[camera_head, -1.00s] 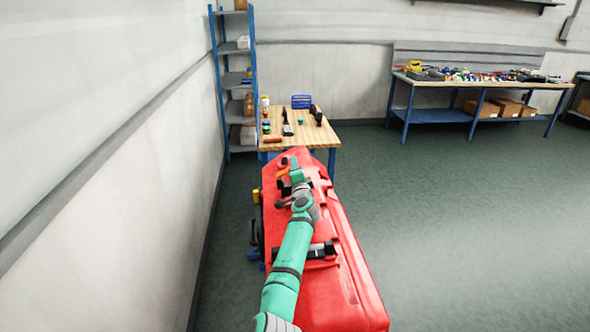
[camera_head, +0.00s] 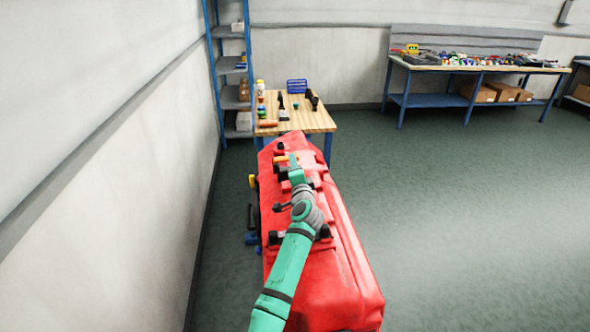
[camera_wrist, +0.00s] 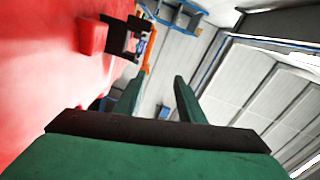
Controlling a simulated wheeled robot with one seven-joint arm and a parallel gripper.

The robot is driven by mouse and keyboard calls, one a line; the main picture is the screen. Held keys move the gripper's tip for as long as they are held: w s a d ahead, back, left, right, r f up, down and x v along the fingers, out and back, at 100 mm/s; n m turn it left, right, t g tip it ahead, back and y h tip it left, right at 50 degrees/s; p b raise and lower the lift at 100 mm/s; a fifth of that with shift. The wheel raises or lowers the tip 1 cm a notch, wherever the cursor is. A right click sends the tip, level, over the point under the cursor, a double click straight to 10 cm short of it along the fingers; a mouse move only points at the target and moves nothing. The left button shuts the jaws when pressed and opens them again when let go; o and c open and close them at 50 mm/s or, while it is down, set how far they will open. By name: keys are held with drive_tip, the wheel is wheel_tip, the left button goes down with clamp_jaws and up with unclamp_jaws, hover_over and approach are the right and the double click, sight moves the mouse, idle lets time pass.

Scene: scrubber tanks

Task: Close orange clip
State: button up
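The red scrubber tank (camera_head: 335,235) lies ahead of me with black clips and fittings along its top. The small orange clip (camera_head: 286,158) is near its far end, just beyond my gripper (camera_head: 293,162). In the wrist view the orange clip (camera_wrist: 150,50) stands out from the edge of the red tank (camera_wrist: 45,75), beside a black fitting (camera_wrist: 122,38). My gripper (camera_wrist: 160,80) is open there, with two green fingers apart and nothing visible between them. The clip is beyond the left finger, apparently not touched. Whether the clip is fully open is too small to tell.
A wooden table (camera_head: 318,122) with tools and a blue crate (camera_head: 297,86) stands behind the tank. A wall and blue shelf (camera_head: 215,60) are at the left. A long workbench (camera_head: 480,66) is at the back right. The floor on the right is clear.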

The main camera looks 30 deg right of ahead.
drive_tip(key=shift+v, duration=0.8)
drive_tip(key=shift+w, duration=0.15)
